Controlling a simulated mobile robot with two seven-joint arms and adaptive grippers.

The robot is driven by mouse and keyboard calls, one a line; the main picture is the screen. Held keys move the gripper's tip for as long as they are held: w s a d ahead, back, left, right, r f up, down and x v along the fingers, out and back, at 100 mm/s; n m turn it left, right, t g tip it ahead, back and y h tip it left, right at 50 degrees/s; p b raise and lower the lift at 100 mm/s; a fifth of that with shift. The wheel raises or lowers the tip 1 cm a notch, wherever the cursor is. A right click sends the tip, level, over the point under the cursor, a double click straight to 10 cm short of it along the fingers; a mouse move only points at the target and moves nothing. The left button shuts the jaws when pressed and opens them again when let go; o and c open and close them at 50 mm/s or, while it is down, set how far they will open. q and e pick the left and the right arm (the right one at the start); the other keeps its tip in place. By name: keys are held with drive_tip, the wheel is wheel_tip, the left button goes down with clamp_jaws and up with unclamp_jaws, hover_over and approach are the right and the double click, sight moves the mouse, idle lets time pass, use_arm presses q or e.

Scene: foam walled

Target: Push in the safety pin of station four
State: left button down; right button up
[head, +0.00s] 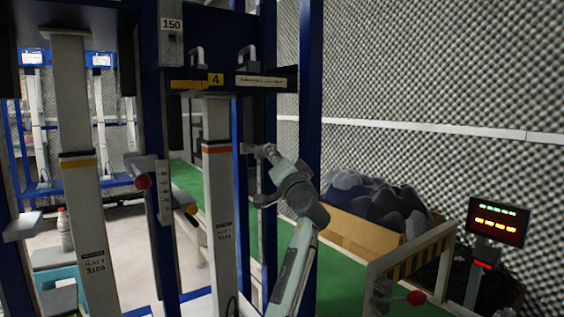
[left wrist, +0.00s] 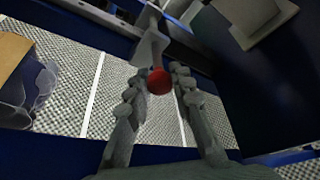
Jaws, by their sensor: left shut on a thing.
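Station four has a dark header with a yellow "4" sign (head: 215,79) and a pale upright post (head: 218,200) with an orange band. My left gripper (head: 270,168) is at the blue frame to the right of this post. In the left wrist view, its two fingers (left wrist: 160,85) are closed around the red knob (left wrist: 158,82) of the safety pin. A grey bracket (left wrist: 150,48) shows just beyond the knob. In the head view this knob is hidden by the gripper, and how far the pin is in cannot be told. My right gripper is not in view.
A neighbouring pale post (head: 78,180) stands left, near another red knob (head: 142,181). Blue uprights (head: 308,100) stand close around my left arm. To the right are a cardboard box (head: 350,228) of dark material, a striped barrier (head: 412,260) and a lit display (head: 497,221).

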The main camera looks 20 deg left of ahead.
use_arm(q)
drive_tip(key=shift+a+r, duration=0.1)
drive_tip(key=shift+a, duration=0.05)
drive_tip(key=c, duration=1.8)
unclamp_jaws()
drive_tip(key=shift+o, duration=1.1)
drive_tip(key=shift+w+a, duration=0.1)
drive_tip(key=shift+w, duration=0.05)
drive_tip(key=v, duration=1.2)
